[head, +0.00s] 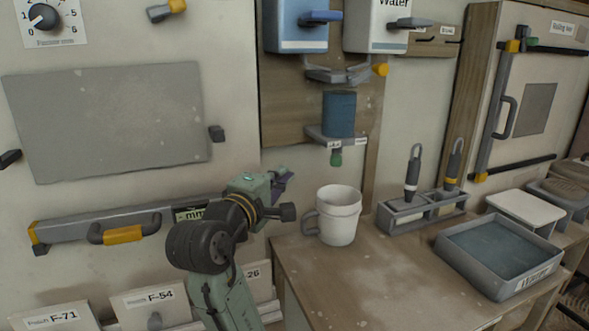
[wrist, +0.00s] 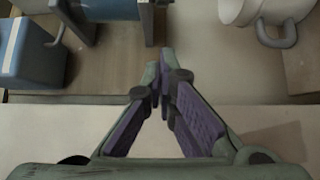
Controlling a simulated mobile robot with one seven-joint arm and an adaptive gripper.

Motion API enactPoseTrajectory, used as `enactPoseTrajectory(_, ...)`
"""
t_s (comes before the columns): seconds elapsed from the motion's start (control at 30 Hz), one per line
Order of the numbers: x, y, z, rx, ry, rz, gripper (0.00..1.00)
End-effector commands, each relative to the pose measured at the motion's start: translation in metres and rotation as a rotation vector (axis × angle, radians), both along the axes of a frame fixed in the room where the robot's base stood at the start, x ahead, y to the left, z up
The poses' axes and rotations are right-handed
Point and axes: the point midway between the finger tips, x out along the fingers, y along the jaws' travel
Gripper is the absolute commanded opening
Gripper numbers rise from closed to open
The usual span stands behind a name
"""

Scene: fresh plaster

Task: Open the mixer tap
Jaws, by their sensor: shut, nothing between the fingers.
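No part is labelled as the mixer tap. A small green fitting (head: 336,157) hangs under a wall shelf (head: 318,136) bearing a blue vessel (head: 339,113). Above it is a grey bracket-like part with a yellow end (head: 380,69). I cannot tell which of these is the tap, or whether it is open. My gripper (head: 284,182) is left of and below the shelf, apart from it and from the white mug (head: 342,222). In the wrist view my gripper (wrist: 165,58) has its purple-padded fingers together, empty. The mug (wrist: 240,12) shows at upper right there.
A blue dispenser (head: 295,25) and a white dispenser labelled Water (head: 374,28) hang above, each with a lever. The wooden table (head: 375,275) carries a tool holder (head: 398,221) and a water tray (head: 480,273). A drawer-like bar (head: 70,228) is at left.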

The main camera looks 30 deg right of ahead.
Motion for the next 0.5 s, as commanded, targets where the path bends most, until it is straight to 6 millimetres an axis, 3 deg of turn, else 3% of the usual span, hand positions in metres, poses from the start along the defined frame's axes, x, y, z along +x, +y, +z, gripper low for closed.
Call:
enactPoseTrajectory(0.43, 0.048, -0.078, 0.002, 0.002, 0.002, -0.001, 0.00)
enactPoseTrajectory(0.5, 0.036, -0.086, 0.002, 0.002, 0.000, -0.002, 0.00)
